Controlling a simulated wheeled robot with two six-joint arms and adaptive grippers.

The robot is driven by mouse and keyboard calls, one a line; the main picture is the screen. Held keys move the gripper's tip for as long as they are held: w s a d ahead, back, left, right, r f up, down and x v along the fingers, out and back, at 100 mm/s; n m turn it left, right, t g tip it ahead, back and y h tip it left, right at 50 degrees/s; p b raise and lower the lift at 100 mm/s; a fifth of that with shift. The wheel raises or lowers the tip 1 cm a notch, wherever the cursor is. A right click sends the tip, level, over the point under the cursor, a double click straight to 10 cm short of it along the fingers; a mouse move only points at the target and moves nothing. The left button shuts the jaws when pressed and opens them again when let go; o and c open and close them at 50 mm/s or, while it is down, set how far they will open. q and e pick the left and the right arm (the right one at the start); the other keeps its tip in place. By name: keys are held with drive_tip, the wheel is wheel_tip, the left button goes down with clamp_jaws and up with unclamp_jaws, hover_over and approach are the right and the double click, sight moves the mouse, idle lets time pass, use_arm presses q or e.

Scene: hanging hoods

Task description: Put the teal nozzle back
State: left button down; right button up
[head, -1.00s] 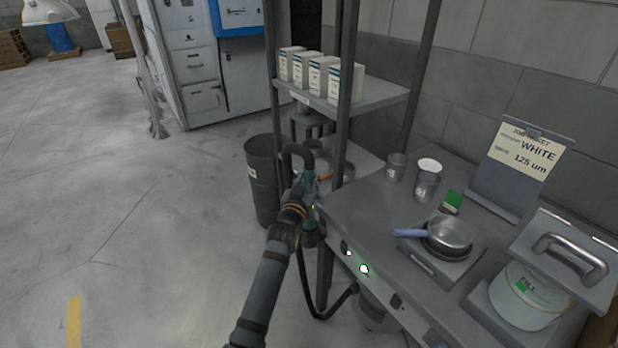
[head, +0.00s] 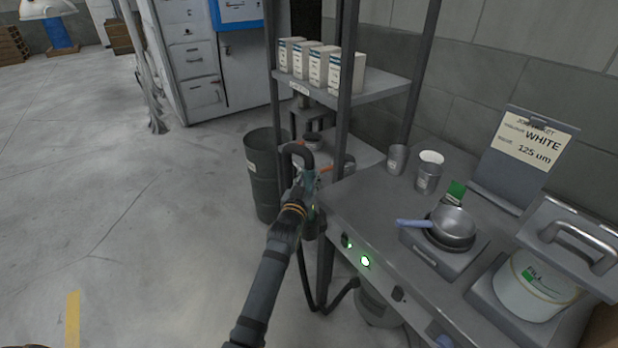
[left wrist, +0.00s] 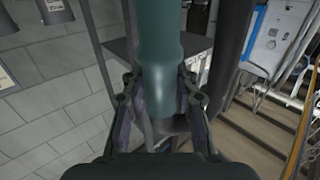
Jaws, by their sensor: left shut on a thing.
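The teal nozzle (head: 310,181) is at the left end of the workbench, beside a shelf post. My left gripper (head: 299,192) is shut on it. In the left wrist view the nozzle's teal body (left wrist: 160,75) runs between the two fingers (left wrist: 160,112). In the head view a dark curved pipe (head: 304,149) rises over the nozzle, and an orange part shows beside it. A dark cylindrical part (head: 313,224) is just below, at the bench corner. The gripper and post partly hide this area, so I cannot tell whether the nozzle touches it. My right gripper is not in view.
A black hose (head: 328,308) loops below the bench edge. A grey bin (head: 264,176) stands behind the gripper. The shelf (head: 382,91) holds several white boxes. The workbench (head: 375,215) carries cups, a pan (head: 453,224) and a white tub (head: 535,287). The floor at left is clear.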

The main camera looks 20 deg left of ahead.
sight(309, 190)
use_arm(q)
drive_tip(key=shift+f+b, duration=1.6)
drive_tip(key=shift+f, duration=0.65)
drive_tip(key=c, duration=1)
unclamp_jaws()
drive_tip(key=shift+r, duration=0.1)
drive_tip(key=shift+o, duration=0.2)
drive_tip(key=s, duration=0.7)
drive_tip(key=shift+s+d, duration=0.2)
drive_tip(key=shift+s, duration=0.05)
